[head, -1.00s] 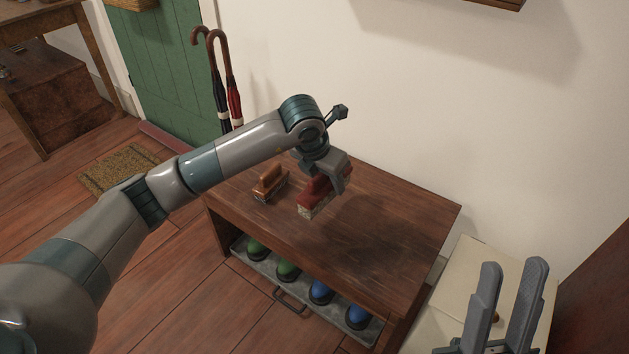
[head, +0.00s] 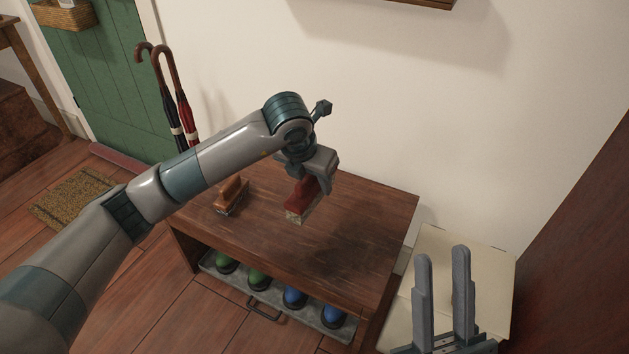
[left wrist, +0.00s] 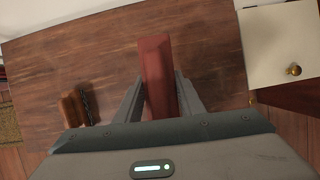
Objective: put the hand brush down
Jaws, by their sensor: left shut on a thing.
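The hand brush in my left gripper has a red back and pale bristles (head: 303,200). My left gripper (head: 308,184) is shut on it above the wooden bench top (head: 350,215). In the left wrist view the red brush (left wrist: 156,70) sits between the two fingers (left wrist: 160,95). I cannot tell for certain whether its bristles touch the bench. My right gripper (head: 440,258) is open and empty at the lower right.
Under the bench a grey tray (head: 262,297) holds green and blue shoes or boots. Two umbrellas (head: 172,105) lean behind the bench at left. A cream cabinet (head: 480,265) stands at right. The bench's right part is clear.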

